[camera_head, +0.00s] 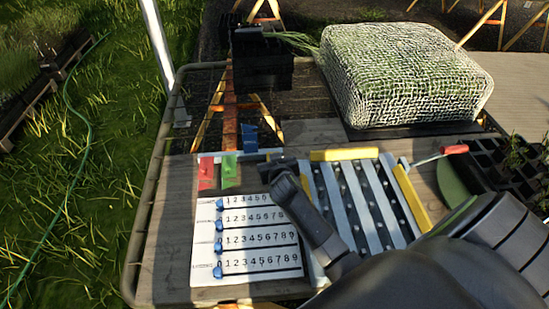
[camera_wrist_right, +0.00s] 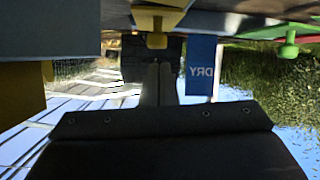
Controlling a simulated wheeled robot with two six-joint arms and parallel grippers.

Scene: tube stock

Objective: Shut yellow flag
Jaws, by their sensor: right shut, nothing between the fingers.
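No yellow flag is plain in the head view; my right gripper (camera_head: 272,167) may cover it. That gripper is at the top edge of the number board, right of a red flag (camera_head: 206,173), a green flag (camera_head: 229,170) and a raised blue flag (camera_head: 250,138). In the right wrist view its fingers (camera_wrist_right: 158,82) are together and empty. A small yellow knob (camera_wrist_right: 156,40) is just beyond the fingertips; I cannot tell if they touch. The blue flag, lettered DRY, shows beside them (camera_wrist_right: 201,66), and a green knob (camera_wrist_right: 290,50) lies farther right. My left gripper is out of view.
A white number board (camera_head: 246,262) with blue sliders lies below the flags. A slatted panel with yellow bars (camera_head: 345,154) is right of it, partly under my right arm. A netted bale (camera_head: 400,75), a red-handled tool (camera_head: 453,149) and plant trays (camera_head: 490,160) stand beyond.

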